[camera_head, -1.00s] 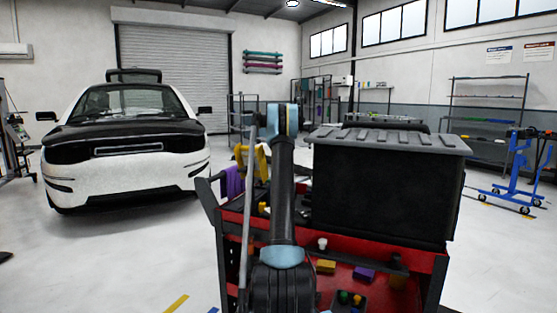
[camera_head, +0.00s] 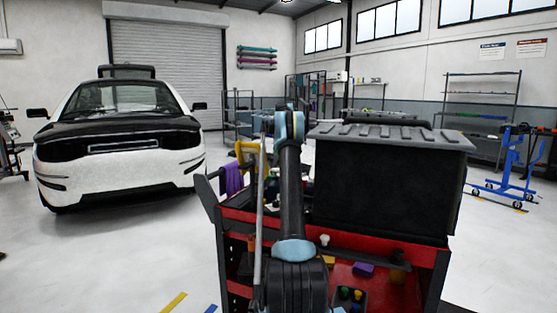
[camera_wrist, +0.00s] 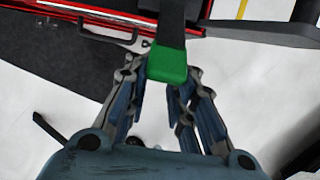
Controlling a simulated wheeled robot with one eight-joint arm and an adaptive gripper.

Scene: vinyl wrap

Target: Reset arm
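My gripper (camera_wrist: 166,82) shows in the wrist view, with its two fingers on either side of a green-ended black tool (camera_wrist: 167,65). The green end sits centred between the fingertips, and the black part runs up out of the picture. The fingers appear closed on the green end. In the head view my arm stands upright in front of the cart; the fingers and the tool cannot be made out there.
A red and black tool cart (camera_head: 410,262) stands close in front, bearing a large black bin (camera_head: 385,185). A purple cloth (camera_head: 232,178) hangs at its left. A white car (camera_head: 118,170) with a black hood stands at the left. A blue wheeled stand (camera_head: 510,165) is at the right. Open floor lies between.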

